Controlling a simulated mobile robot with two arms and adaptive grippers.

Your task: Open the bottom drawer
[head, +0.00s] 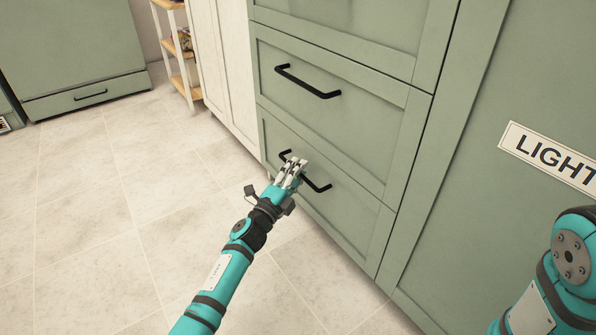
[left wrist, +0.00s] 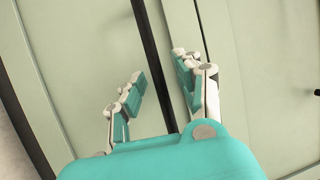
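The bottom drawer (head: 345,215) is the lowest sage-green front of the cabinet in the head view, and it looks flush and shut. Its black bar handle (head: 318,186) is partly hidden behind my left gripper (head: 291,172). In the left wrist view the handle (left wrist: 149,45) runs between the two fingers of the left gripper (left wrist: 158,85). The fingers are apart, one on each side of the bar; I cannot tell whether either touches it. My right arm shows at the lower right of the head view, but its gripper is out of frame.
The middle drawer (head: 335,125) with its own black handle (head: 308,82) is shut above. A green door with a "LIGHT" sign (head: 555,160) stands to the right. A wooden shelf (head: 180,60) stands at the back. The tiled floor (head: 110,220) at left is clear.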

